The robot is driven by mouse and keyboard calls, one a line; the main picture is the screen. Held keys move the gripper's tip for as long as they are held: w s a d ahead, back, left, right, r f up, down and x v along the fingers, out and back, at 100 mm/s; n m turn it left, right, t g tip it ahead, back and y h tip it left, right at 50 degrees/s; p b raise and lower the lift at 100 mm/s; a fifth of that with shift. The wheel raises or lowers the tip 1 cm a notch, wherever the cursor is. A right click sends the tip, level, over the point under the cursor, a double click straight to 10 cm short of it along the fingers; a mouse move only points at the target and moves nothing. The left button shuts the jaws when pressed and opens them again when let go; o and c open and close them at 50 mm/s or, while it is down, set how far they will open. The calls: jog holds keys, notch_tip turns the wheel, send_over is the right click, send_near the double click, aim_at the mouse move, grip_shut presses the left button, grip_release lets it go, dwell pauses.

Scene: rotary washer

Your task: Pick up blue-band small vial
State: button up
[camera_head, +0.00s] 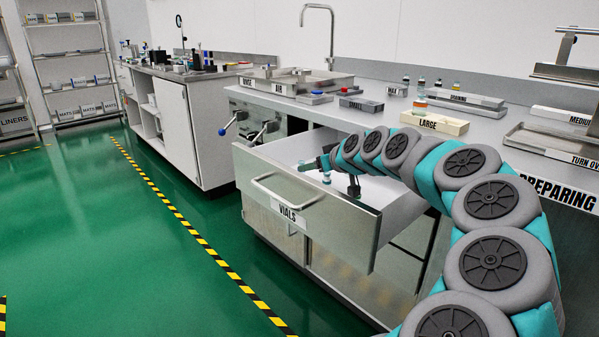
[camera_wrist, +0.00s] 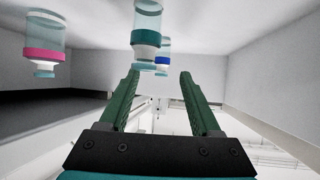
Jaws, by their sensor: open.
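My gripper (camera_wrist: 159,76) is open, its two green fingers apart, reaching down into the open drawer marked VIALS (camera_head: 270,200). The blue-band small vial (camera_wrist: 162,60) appears in the wrist view, upside down in the picture, in line with the gap between the fingertips. A larger clear vial with a teal band (camera_wrist: 147,38) stands in front of it and hides part of it. A vial with a pink band (camera_wrist: 43,52) is to the left. In the head view a small vial (camera_head: 326,177) shows in the drawer beside my gripper; its band colour is unclear.
The drawer walls (camera_wrist: 270,85) close in around my gripper. The counter above holds a tray marked LARGE (camera_head: 435,123) with a vial in it, and a dark SMALL tray (camera_head: 361,105). The drawer's handle side faces open green floor (camera_head: 130,240).

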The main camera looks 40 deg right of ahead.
jog(key=p+x, duration=0.1)
jog(key=x, duration=0.4)
jog(key=shift+w+a+f, duration=0.15)
jog(key=shift+w+f, duration=0.05)
jog(key=shift+f, duration=0.05)
jog(key=shift+c, duration=0.2)
grip_shut()
